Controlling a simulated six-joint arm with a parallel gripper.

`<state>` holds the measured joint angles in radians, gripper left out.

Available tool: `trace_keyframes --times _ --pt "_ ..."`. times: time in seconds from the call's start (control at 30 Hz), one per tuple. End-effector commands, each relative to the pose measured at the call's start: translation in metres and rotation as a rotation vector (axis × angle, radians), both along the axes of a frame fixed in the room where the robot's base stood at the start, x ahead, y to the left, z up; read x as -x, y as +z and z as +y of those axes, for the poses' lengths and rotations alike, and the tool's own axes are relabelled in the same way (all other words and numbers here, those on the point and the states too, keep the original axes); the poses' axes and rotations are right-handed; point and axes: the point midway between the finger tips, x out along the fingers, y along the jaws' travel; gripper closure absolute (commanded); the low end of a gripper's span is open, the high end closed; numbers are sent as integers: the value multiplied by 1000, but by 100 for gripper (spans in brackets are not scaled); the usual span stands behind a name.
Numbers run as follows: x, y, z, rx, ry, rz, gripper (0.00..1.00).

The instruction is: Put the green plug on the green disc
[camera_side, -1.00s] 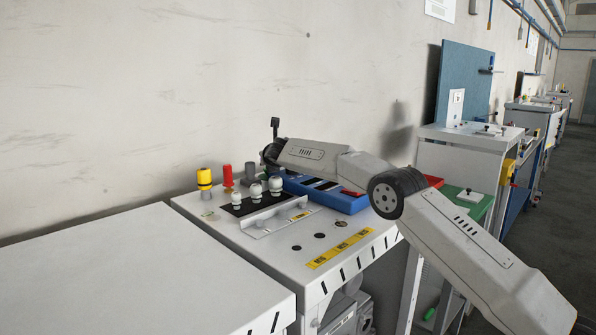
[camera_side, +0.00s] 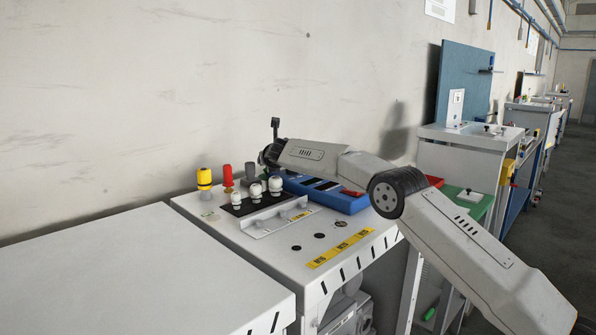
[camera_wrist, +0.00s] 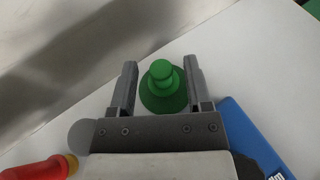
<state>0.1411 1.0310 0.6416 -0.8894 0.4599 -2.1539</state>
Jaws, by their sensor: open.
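The green plug (camera_wrist: 162,72) shows in the wrist view, upright with a round knob on top. It appears to stand on the wider, darker green disc (camera_wrist: 161,103), near its middle; the contact between them is hidden. My gripper (camera_wrist: 160,76) is open, with one finger on each side of the plug. A gap shows between the plug and each finger.
A blue tray (camera_side: 345,204) lies under my arm and at the right in the wrist view (camera_wrist: 250,137). A red plug (camera_side: 227,176), a yellow plug (camera_side: 204,177) and several white-topped knobs stand to the left. The wall (camera_side: 150,90) is close behind.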

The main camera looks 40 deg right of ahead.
Motion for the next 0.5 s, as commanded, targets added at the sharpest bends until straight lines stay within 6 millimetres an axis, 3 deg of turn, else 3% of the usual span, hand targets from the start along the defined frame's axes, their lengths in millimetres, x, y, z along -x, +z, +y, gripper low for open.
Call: trace_keyframes --times 0.03,0.5 --pt "1 -16 0 -9 -5 27 37" --pt "11 4 6 -5 -4 22 37"
